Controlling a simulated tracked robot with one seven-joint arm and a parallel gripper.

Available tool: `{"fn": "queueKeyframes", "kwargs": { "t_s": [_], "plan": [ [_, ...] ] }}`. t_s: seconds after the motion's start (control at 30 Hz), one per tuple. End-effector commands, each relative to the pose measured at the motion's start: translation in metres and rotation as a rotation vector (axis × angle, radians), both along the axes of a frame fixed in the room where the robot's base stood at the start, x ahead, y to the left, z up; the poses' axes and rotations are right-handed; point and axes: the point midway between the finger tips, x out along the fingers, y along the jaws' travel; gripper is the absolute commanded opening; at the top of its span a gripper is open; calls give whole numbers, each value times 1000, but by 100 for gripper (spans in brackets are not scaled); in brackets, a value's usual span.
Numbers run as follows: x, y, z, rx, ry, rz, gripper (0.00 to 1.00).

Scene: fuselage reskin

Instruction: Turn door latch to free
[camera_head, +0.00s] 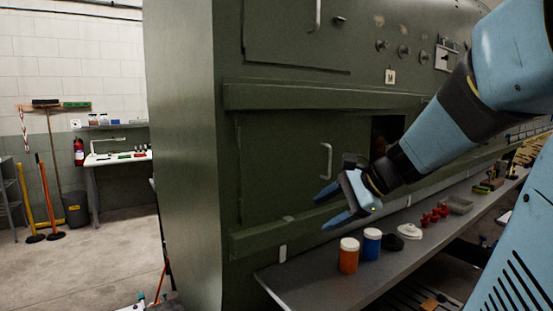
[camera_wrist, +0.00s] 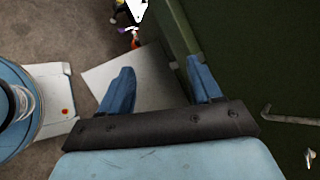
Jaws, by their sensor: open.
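The lower green door (camera_head: 285,150) is closed in the fuselage side and carries a pale bar handle (camera_head: 326,160). My gripper (camera_head: 320,213) is open and empty in front of this door, below the handle, with its blue fingers pointing left. In the wrist view my gripper (camera_wrist: 162,66) has its fingers wide apart with nothing between them. The handle (camera_wrist: 268,117) lies right of the fingers there, and a small metal piece, seemingly the latch (camera_wrist: 309,158), shows at the right edge. Its turn angle is unclear. In the head view my gripper may hide it.
A grey shelf (camera_head: 310,285) runs below the door. It holds an orange jar (camera_head: 348,256), a blue jar (camera_head: 372,244), a white-lidded item (camera_head: 409,231) and red parts (camera_head: 434,215). The upper door (camera_head: 290,40) has its own handle and latch (camera_head: 339,20). Open floor lies left.

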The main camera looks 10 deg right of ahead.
Motion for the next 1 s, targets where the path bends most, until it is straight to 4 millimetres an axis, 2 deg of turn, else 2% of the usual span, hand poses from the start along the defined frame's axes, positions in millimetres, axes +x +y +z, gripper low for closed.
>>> {"fn": "queueKeyframes", "kwargs": {
  "t_s": [0.1,0.23,0.4,0.5,0.6,0.7,0.87,1.0],
  "plan": [
    [37,-42,14,280,38,-234,64],
    [69,-102,32,581,42,-462,64],
    [90,-180,47,887,4,-673,64],
    [93,-212,52,1001,-21,-742,64],
    [95,-230,55,1062,-38,-778,64],
    [98,-235,56,1086,-45,-790,64],
    [114,-229,56,1086,-46,-789,64],
    [137,-220,56,1085,-43,-787,64]
  ]
}}
